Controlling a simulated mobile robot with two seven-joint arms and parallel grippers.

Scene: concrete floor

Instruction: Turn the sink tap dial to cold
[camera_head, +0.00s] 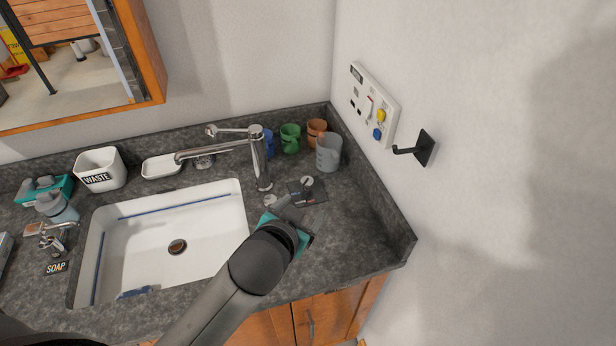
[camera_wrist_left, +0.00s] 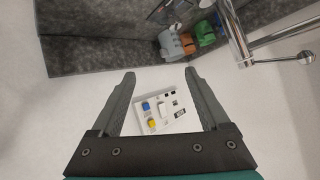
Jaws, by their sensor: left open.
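The chrome sink tap (camera_head: 259,160) stands behind the right end of the white sink (camera_head: 235,213). To its right, a dark plate (camera_head: 312,193) on the counter carries a small round metal dial (camera_head: 306,182). Which way the dial points is too small to tell. My left gripper (camera_head: 284,208) is just in front of the plate in the head view, partly hidden by my wrist. In the left wrist view the gripper (camera_wrist_left: 160,72) is open with nothing between its fingers; the tap (camera_wrist_left: 236,32) is at upper right. My right gripper is not in view.
Grey (camera_head: 328,153), green (camera_head: 290,138) and brown (camera_head: 317,131) cups stand behind the plate. A wall panel (camera_head: 372,104) with yellow and blue knobs and a black hook (camera_head: 424,148) are on the right wall. The counter's right front (camera_head: 365,235) is clear.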

